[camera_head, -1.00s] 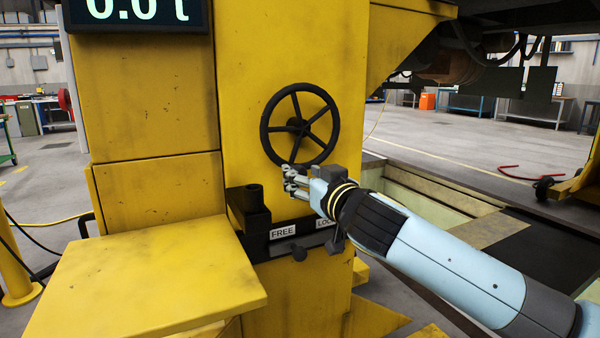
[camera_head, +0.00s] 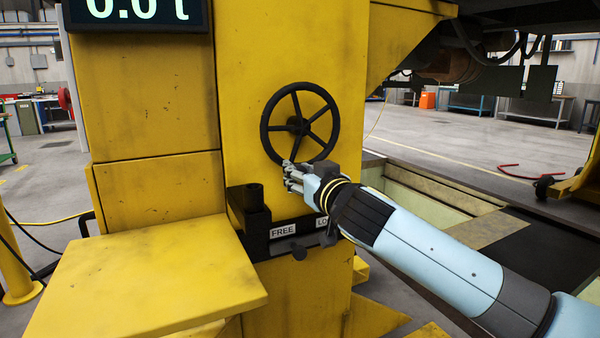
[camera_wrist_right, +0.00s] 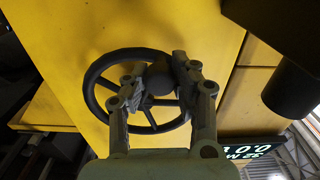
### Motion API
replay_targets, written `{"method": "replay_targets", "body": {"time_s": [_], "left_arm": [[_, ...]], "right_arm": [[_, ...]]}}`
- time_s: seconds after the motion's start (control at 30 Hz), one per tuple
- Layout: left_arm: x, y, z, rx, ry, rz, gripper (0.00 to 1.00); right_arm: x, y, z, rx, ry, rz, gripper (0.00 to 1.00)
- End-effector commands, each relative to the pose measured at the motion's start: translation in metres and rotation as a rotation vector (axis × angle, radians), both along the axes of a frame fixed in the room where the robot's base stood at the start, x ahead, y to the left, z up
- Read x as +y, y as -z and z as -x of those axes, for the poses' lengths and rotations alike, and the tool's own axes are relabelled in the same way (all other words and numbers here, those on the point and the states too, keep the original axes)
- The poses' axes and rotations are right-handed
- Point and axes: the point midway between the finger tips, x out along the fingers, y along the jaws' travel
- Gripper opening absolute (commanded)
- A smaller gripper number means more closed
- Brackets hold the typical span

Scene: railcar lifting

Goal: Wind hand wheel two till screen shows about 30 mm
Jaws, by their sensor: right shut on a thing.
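The black five-spoked hand wheel (camera_head: 299,124) is on the yellow column's face in the head view; it also fills the middle of the right wrist view (camera_wrist_right: 92,92). My right gripper (camera_head: 289,170) is at its lower rim. In the right wrist view my right gripper (camera_wrist_right: 160,82) is shut on the wheel's dark knob (camera_wrist_right: 158,80), which sits between the fingers. The screen (camera_head: 138,12) is cut by the head view's top edge and shows 0.0 t. In the wrist view the screen (camera_wrist_right: 255,147) is upside down; its mm line is too small to read surely. My left gripper is out of view.
A yellow ledge (camera_head: 150,275) juts out at lower left. A pit (camera_head: 430,205) opens to the right of the column.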

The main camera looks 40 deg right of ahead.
Motion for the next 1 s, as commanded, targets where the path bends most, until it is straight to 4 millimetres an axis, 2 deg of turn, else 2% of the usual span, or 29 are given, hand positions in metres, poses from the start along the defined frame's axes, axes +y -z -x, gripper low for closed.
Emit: {"method": "replay_targets", "body": {"time_s": [0.47,0.67,1.0], "left_arm": [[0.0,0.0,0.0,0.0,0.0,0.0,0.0],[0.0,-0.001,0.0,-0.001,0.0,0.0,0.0],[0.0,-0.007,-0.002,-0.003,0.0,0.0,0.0]], "right_arm": [[-0.005,0.002,0.001,0.014,0.0,0.059,0.0],[-0.015,0.004,0.004,0.043,0.0,0.182,0.0],[-0.04,0.003,0.01,0.116,0.0,0.488,0.0]]}}
